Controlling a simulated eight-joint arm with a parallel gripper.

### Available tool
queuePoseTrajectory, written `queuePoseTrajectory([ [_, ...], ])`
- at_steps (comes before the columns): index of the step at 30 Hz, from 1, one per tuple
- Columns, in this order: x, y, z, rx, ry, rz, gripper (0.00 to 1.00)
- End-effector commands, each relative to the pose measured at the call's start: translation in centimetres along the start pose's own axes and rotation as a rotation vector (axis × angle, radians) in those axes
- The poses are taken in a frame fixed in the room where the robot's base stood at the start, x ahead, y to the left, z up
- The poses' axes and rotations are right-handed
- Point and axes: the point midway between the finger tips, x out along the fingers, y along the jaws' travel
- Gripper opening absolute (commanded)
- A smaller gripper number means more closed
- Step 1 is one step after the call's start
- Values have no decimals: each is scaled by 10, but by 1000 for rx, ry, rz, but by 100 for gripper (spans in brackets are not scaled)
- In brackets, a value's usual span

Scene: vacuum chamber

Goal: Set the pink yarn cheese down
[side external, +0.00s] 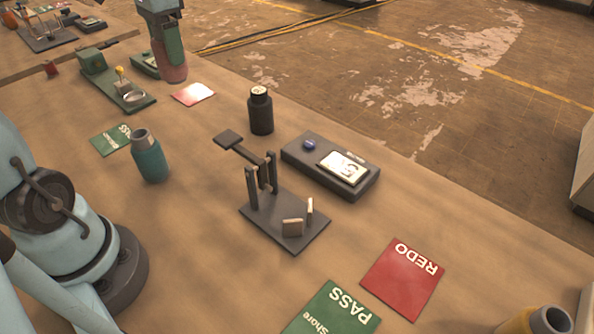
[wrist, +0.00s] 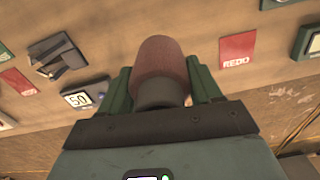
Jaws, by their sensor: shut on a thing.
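The pink yarn cheese (side external: 173,74) is a dull pink rounded cylinder, at the top of the side external view. My gripper (side external: 168,57) comes down from above and is shut on it. In the wrist view, the cheese (wrist: 160,62) sits between the two green fingers of my gripper (wrist: 160,82), with a dark grey end toward the camera. Its far end is clear of the fingers. I cannot tell from these frames whether its lower end touches the table.
A red REDO card (wrist: 237,47) lies near the cheese in the wrist view. A green device with a small dish (side external: 133,97) stands beside the gripper. A dark bottle (side external: 260,110), teal bottle (side external: 150,158), scale (side external: 330,165) and black stand (side external: 285,220) are nearer. Table between is partly clear.

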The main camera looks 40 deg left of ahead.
Motion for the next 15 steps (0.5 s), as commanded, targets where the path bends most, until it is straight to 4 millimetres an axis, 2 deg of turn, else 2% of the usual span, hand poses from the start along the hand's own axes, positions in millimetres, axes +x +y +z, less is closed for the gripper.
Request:
queuePoseTrajectory([
  [1,-5,4,-2,12,0,0,26],
  [8,-4,53,-22,190,0,0,26],
  [11,-4,81,-30,289,0,0,26],
  [15,-5,130,-38,461,0,0,26],
])
